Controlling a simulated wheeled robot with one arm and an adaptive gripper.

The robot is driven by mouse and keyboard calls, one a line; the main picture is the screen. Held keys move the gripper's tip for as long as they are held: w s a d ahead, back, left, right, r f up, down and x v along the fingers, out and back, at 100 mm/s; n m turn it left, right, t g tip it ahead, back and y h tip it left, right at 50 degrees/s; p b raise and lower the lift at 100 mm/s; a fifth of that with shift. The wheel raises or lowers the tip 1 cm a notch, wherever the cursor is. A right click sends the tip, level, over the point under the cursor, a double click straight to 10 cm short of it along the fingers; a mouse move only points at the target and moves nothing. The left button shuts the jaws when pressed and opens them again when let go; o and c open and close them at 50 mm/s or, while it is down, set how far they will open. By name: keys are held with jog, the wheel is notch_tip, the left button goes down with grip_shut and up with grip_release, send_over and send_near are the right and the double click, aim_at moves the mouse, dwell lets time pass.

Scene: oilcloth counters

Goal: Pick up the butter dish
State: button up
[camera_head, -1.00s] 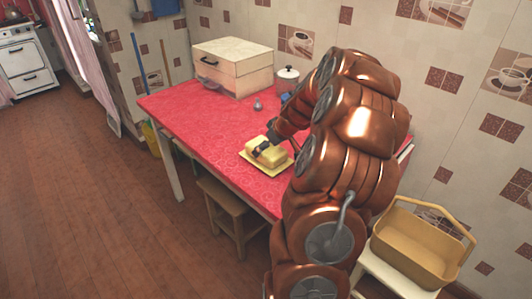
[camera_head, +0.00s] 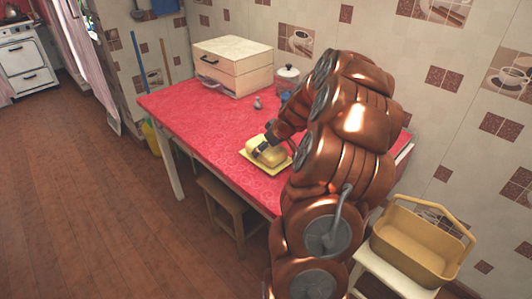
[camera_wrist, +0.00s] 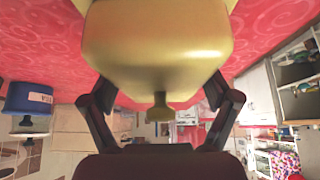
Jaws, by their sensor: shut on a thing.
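The yellow butter dish (camera_head: 280,155) sits on the red cloth of the table, with a flat square base and a block-shaped lid. In the wrist view the yellow lid (camera_wrist: 158,50) fills the top middle, with a small knob (camera_wrist: 159,108) pointing toward my palm. My gripper (camera_head: 262,150) is at the dish from above. In the wrist view my gripper's two dark fingers (camera_wrist: 160,95) lie one on each side of the lid, shut on it. The fingertips are partly hidden behind the lid. The dish appears to rest on the table; I cannot tell any lift.
A cream box (camera_head: 233,68) stands at the table's back, beside a white-lidded canister (camera_head: 288,76) and a small grey shaker (camera_head: 257,103). A yellow basket (camera_head: 418,245) is on a white stool at right. A wooden stool (camera_head: 228,213) is under the red table (camera_head: 190,115).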

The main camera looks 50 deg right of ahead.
jog(key=shift+c, duration=0.8)
